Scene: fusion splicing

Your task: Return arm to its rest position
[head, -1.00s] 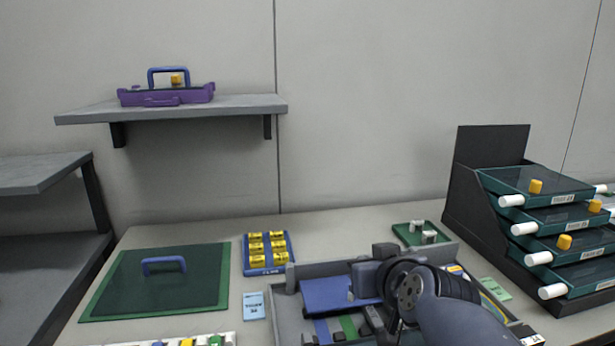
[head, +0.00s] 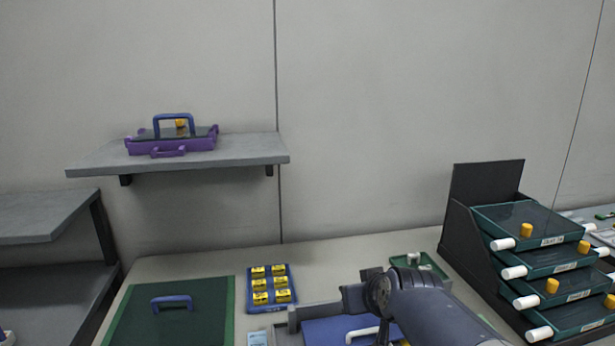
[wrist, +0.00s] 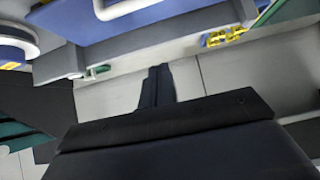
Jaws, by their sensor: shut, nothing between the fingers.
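My arm (head: 428,312) reaches in from the bottom right of the head view, over the table. My gripper (wrist: 157,72) shows in the wrist view as two dark fingers close together, shut with nothing between them. Its fingertips cannot be made out in the head view. A blue panel with a white handle (head: 362,333) lies in the grey-walled tray (head: 312,311) beside the arm. The panel (wrist: 160,22) also fills the top of the wrist view, apart from the fingers.
A rack of green drawers (head: 545,257) stands at the right. A blue holder with yellow pieces (head: 269,309) and a green board with a blue handle (head: 215,295) lie at the left. A wall shelf (head: 245,150) bears a purple tray (head: 135,146). The air above the table's middle is clear.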

